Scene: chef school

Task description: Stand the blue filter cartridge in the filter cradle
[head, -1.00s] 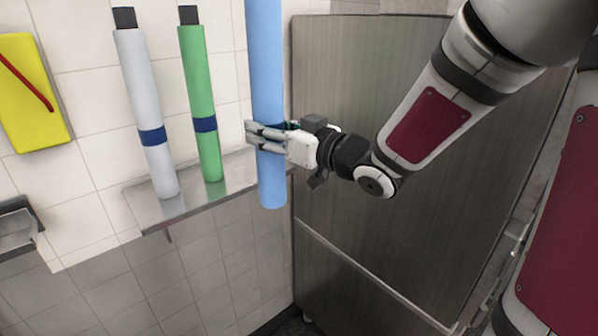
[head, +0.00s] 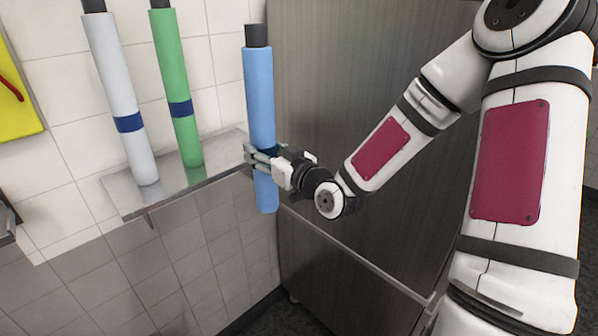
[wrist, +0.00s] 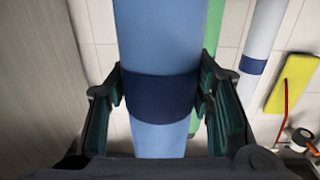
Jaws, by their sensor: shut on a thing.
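The blue filter cartridge (head: 259,95) is a long light-blue tube with a black top end. My gripper (head: 262,158) is shut around it at its dark-blue band. The cartridge is near upright, in front of the right end of the metal shelf, with its lower end below the shelf's level in the picture. In the wrist view the cartridge (wrist: 155,40) runs between both fingers (wrist: 160,98), which sit at either side of the dark band. I cannot make out a filter cradle in any view.
A white cartridge (head: 115,80) and a green cartridge (head: 172,70) stand on the metal shelf (head: 215,160) at the left. A tall metal cabinet (head: 350,70) is close on the right. A yellow item (head: 15,100) hangs on the tiled wall. The shelf's right part is bare.

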